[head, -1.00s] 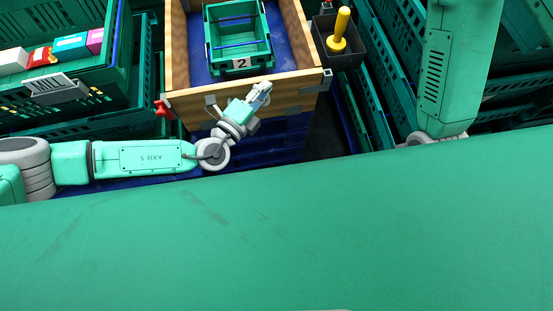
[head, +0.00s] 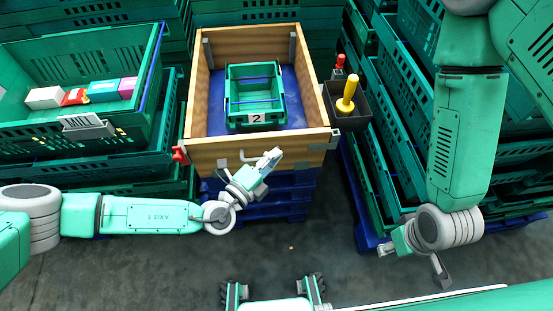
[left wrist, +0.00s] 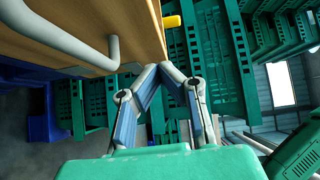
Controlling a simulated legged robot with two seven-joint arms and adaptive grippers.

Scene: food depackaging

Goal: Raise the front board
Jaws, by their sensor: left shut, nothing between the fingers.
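The front board (head: 205,157) is a light wood panel closing the near side of a wooden box on a blue pallet. It stands upright. A grey handle (head: 247,158) sticks out of its face, and shows as a bent bar in the left wrist view (left wrist: 72,42). My left gripper (head: 275,154) is shut and empty, in front of the board and right of the handle. In the left wrist view its fingertips (left wrist: 172,68) meet near the board's edge; contact is unclear. My right gripper (head: 415,253) hangs low at the right, away from the box; its fingers are unclear.
A green crate marked 2 (head: 235,117) sits inside the box. A red clamp (head: 179,154) is at the board's left end, a grey latch (head: 335,137) at its right. A black holder (head: 360,118) with a yellow-handled tool and stacked green crates (head: 140,115) flank the box.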

